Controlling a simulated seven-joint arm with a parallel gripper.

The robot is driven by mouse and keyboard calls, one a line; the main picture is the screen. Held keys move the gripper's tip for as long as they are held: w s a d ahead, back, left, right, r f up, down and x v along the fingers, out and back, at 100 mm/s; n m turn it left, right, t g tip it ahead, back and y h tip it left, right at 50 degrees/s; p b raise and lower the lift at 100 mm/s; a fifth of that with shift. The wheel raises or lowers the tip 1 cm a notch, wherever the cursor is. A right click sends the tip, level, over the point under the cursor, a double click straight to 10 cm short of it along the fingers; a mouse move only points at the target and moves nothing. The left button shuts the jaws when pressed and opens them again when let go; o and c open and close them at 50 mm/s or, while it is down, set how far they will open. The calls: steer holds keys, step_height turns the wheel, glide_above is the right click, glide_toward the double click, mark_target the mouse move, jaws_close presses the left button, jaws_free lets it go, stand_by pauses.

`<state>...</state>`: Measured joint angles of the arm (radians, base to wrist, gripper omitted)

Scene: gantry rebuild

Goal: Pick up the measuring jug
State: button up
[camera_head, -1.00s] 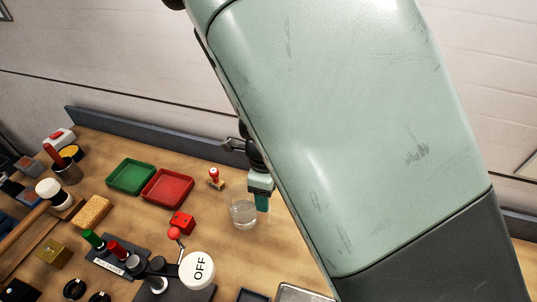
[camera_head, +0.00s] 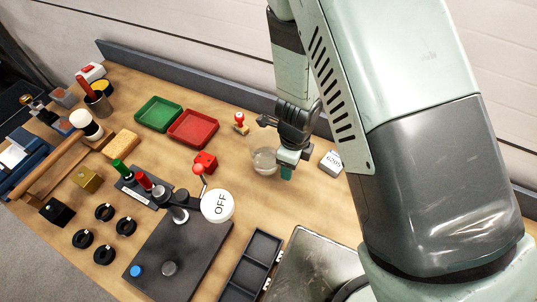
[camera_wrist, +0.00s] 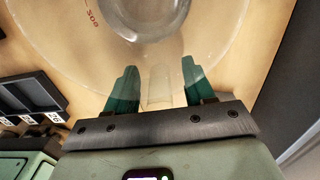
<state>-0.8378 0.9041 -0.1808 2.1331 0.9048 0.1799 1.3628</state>
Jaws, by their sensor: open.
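The measuring jug (camera_head: 264,161) is clear and stands on the wooden bench, just left of my gripper (camera_head: 287,171) in the head view. In the wrist view the jug (camera_wrist: 215,40) fills the top, with its round opening and a red "200" mark. My gripper (camera_wrist: 158,88) is open, its two teal fingers pointing at the jug. A pale clear strip, which looks like the jug's handle (camera_wrist: 159,86), lies between the fingers. I cannot tell whether either finger touches it.
A red block (camera_head: 205,161) and a red-handled stamp (camera_head: 240,122) are near the jug. A white "6205" box (camera_head: 331,162) stands right of my gripper. Red (camera_head: 187,142) and green (camera_head: 150,125) trays lie behind left. A dark divided tray (camera_head: 235,284) lies in front.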

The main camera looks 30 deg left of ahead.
jaws_close()
steer(key=shift+r, duration=0.15)
stand_by(0.4)
